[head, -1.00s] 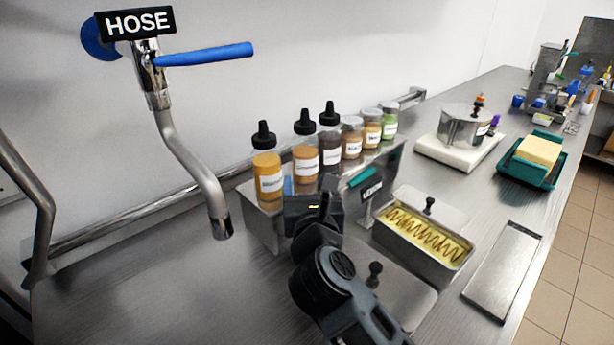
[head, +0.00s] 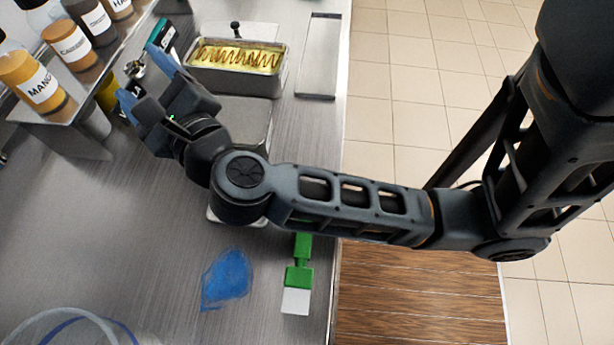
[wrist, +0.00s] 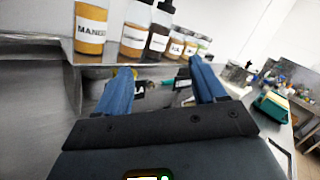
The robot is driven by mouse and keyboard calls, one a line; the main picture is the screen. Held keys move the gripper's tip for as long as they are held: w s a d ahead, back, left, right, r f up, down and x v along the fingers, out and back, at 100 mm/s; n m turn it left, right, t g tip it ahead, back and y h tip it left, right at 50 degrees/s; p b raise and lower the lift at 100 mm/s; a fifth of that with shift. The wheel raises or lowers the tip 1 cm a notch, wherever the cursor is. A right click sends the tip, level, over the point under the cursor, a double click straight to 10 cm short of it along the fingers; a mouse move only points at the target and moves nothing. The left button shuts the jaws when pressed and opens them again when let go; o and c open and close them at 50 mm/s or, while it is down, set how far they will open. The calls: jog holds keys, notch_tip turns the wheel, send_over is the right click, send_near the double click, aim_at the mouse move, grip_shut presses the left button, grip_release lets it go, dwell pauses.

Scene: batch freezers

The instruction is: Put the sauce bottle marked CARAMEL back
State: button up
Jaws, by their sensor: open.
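The sauce bottle that appears to read CARAMEL (head: 72,45) stands upright on the raised steel shelf (head: 75,105), between the MANGO bottle (head: 32,80) and a dark brown bottle (head: 93,20). In the wrist view the same caramel bottle (wrist: 134,38) stands on the shelf beyond my fingers, its label too blurred to read. My gripper (head: 143,78) is in front of the shelf, its blue fingers apart, with nothing held. The gripper also shows in the wrist view (wrist: 160,66), its fingertips below the bottle row and apart from the bottles.
A steel pan (head: 235,82) with yellow, brown-striped contents lies right of my gripper. A blue cloth-like item (head: 227,277) and a green-handled tool (head: 299,275) lie on the counter nearer me. A clear container (head: 65,328) is at bottom left. Dark-labelled items sit below the shelf.

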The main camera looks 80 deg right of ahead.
jog(key=s+n, duration=0.2)
jog(key=s+a+n+t+y, duration=0.1)
jog(key=s+n, duration=0.1)
jog(key=n, duration=0.1)
jog(key=s+n+t, duration=0.1)
jog(key=s+n, duration=0.1)
jog(key=n, duration=0.1)
jog(key=shift+s+a+f, duration=0.1)
jog(key=shift+s+a, duration=0.2)
jog(key=shift+s, duration=0.1)
jog(key=s+a+f+n+g+y, duration=0.1)
jog(key=s+a+f+n+y, duration=0.1)
jog(key=s+n, duration=0.4)
jog(key=s+a+f+n+y, duration=0.2)
jog(key=s+a+n+y, duration=0.2)
jog(key=n, duration=1)
jog(key=s+a+f+n+g+y, duration=0.1)
jog(key=s+a+f+n+y, duration=0.1)
jog(key=s+n+y, duration=0.3)
jog(key=s+n, duration=0.4)
jog(key=shift+a+n+g, duration=0.3)
jog(key=shift+a+n, duration=0.1)
jog(key=shift+f, duration=0.1)
